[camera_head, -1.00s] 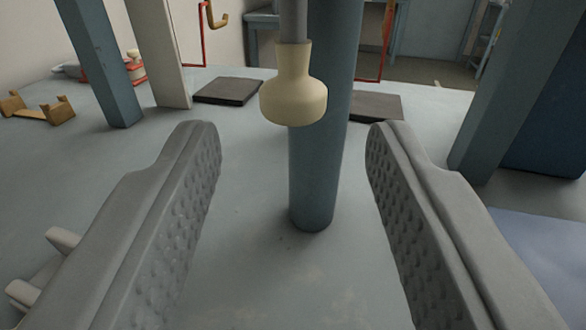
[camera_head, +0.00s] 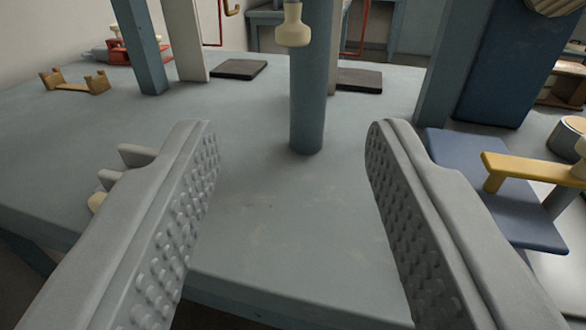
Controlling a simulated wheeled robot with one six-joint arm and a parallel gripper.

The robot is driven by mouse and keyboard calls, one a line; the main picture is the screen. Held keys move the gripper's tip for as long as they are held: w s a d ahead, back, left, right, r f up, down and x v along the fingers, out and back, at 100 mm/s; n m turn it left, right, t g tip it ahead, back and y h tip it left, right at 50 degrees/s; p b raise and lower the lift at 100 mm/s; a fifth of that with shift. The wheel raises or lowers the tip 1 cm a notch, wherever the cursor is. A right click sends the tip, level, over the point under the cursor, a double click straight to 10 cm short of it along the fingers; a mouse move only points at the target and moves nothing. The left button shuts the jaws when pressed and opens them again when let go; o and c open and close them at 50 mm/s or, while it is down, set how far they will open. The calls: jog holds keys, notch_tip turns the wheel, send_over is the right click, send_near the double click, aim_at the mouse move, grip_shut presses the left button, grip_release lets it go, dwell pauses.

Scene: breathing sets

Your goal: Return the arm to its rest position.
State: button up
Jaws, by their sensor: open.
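My gripper (camera_head: 290,125) is open, with its two grey textured fingers wide apart at the left and right of the view. Nothing is between the fingers. They stand out in front of and above the grey-blue table (camera_head: 260,215). A blue-grey post (camera_head: 308,90) rises from the table beyond the fingertips. A cream, bottle-shaped knob (camera_head: 293,28) hangs in front of the post near the top edge and is apart from the fingers.
Other posts (camera_head: 140,45) stand at the back left, beside a small brown stand (camera_head: 75,84). Dark flat pads (camera_head: 239,69) lie near the middle post. At right is a blue seat (camera_head: 500,200) with a yellow armrest (camera_head: 530,167). The table's middle is clear.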

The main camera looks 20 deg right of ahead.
jog(key=shift+a, duration=0.1)
dwell(0.3)
jog(key=s+a+r+n+y, duration=0.1)
jog(key=s+a+r+y, duration=0.15)
jog(key=s+a, duration=0.4)
jog(key=s+a+r+n+y, duration=0.1)
jog(key=s+a+r, duration=0.35)
jog(key=s, duration=0.35)
jog(key=s+a+n+y, duration=0.1)
jog(key=s+a, duration=0.3)
jog(key=s, duration=0.5)
jog(key=s+a+y, duration=0.1)
jog(key=s+a, duration=0.3)
jog(key=s, duration=0.4)
jog(key=shift+s+a+n, duration=0.2)
jog(key=shift+s+n, duration=0.2)
jog(key=shift+f, duration=0.1)
